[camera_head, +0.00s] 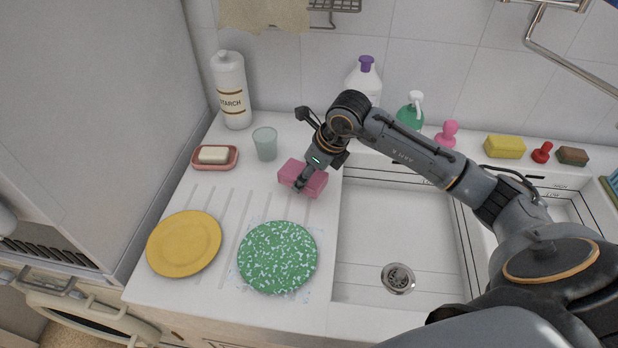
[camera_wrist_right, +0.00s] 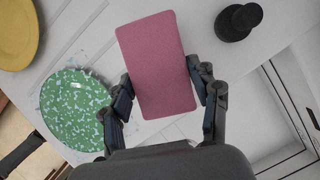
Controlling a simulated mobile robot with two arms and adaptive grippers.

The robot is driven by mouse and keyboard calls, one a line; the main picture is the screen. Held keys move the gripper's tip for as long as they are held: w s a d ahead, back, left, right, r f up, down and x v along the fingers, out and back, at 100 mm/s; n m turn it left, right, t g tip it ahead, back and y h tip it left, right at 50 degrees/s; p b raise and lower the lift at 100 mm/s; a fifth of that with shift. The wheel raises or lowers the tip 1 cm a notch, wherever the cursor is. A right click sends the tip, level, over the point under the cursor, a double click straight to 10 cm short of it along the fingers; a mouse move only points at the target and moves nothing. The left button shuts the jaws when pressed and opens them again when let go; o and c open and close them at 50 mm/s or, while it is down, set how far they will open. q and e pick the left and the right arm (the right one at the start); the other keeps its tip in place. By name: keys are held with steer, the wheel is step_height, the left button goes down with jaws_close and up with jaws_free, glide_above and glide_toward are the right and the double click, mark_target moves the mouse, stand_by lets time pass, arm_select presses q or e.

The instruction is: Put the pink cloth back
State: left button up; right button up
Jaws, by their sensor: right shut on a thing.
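The pink cloth looks like a thick pink block (camera_head: 316,182) over the upper right part of the ribbed drainboard, left of the sink. It fills the middle of the right wrist view (camera_wrist_right: 158,62). My right gripper (camera_head: 302,180) is shut on it, with one finger along each long side in the wrist view (camera_wrist_right: 164,88). I cannot tell whether the cloth touches the board or hangs just above it. My left gripper is not in view.
A green speckled plate (camera_head: 277,257) and a yellow plate (camera_head: 184,243) lie in front. A glass (camera_head: 265,143), soap dish (camera_head: 228,163) and starch bottle (camera_head: 230,92) stand behind left. The sink basin (camera_head: 400,225) is right. Bottles, a yellow sponge (camera_head: 504,147) and small items line the back ledge.

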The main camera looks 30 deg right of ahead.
mark_target(309, 182)
steer(key=shift+w+d+f, duration=0.15)
steer(key=shift+f, duration=0.1)
step_height(309, 182, down, 3)
steer(key=shift+w+d+p, duration=0.1)
steer(key=shift+p, duration=0.9)
steer(key=shift+f, duration=0.25)
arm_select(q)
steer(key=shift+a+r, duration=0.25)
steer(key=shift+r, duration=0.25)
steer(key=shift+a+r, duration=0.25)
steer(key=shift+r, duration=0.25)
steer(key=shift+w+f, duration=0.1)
arm_select(e)
steer(key=shift+f, duration=0.1)
steer(key=shift+f+b, duration=0.15)
steer(key=shift+b, duration=0.2)
steer(key=o, duration=1.1)
